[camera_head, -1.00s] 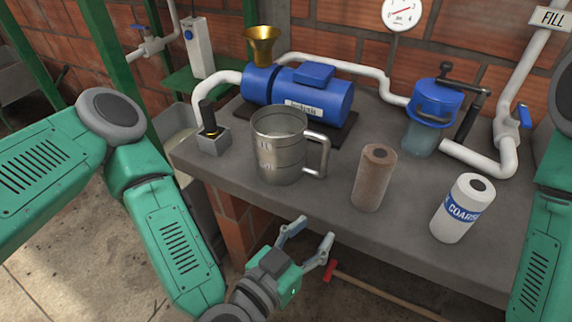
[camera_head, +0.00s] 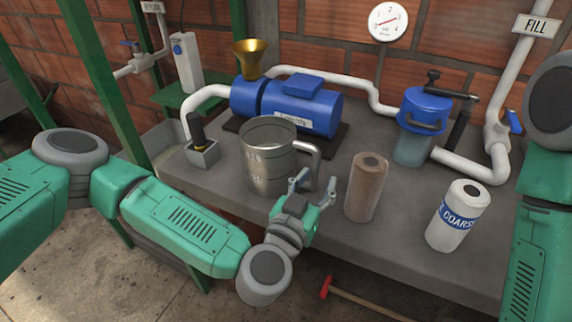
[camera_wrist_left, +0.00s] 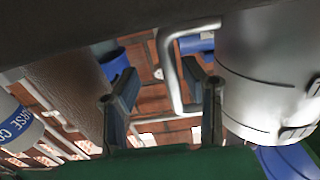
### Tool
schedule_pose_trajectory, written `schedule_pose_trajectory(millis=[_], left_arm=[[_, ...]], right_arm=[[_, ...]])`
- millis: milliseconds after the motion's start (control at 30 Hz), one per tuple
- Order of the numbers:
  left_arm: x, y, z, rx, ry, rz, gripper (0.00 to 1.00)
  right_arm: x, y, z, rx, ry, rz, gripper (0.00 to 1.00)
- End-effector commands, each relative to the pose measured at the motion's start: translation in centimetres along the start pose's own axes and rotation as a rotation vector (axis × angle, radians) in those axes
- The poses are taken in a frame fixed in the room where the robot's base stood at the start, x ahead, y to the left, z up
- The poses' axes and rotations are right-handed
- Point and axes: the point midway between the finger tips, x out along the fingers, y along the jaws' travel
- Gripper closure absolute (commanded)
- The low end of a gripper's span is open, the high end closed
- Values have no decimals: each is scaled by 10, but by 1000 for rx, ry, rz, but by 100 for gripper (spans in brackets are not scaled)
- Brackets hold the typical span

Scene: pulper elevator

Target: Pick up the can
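The can, a grey metal vessel (camera_head: 268,165) with raised markings and a side handle, stands upright on the bench left of centre. Its handle (camera_head: 313,153) points right. In the left wrist view the can (camera_wrist_left: 265,75) fills the right side. My left gripper (camera_head: 314,183) is open at the bench's front edge, close to the handle on its near side. In the left wrist view the handle (camera_wrist_left: 168,75) shows between the two open fingers (camera_wrist_left: 166,95), with space on either side. I cannot tell the remaining depth gap. My right gripper is out of view.
A brown cylinder (camera_head: 366,188) stands close right of my left gripper. A white canister with a blue label (camera_head: 458,217) stands further right. A blue motor pump (camera_head: 300,107) is behind the can, and a small grey box with a black lever (camera_head: 202,154) is left of it.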

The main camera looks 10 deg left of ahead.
Motion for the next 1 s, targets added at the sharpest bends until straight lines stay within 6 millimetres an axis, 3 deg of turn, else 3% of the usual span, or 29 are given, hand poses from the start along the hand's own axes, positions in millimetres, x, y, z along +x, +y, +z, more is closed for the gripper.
schedule_pose_trajectory(millis=[200, 400, 433, 533, 1000], left_arm=[[22, 0, 1, 2, -1, -4, 62], [25, 7, 0, 8, -3, -1, 62], [25, 7, 0, 9, -3, -2, 65], [25, 7, 0, 9, -3, -2, 100], [24, 2, -10, 5, 6, -2, 100]], right_arm=[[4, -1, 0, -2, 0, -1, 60], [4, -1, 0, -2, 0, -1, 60], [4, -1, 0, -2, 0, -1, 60], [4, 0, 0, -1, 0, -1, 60], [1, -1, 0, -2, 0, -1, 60]])
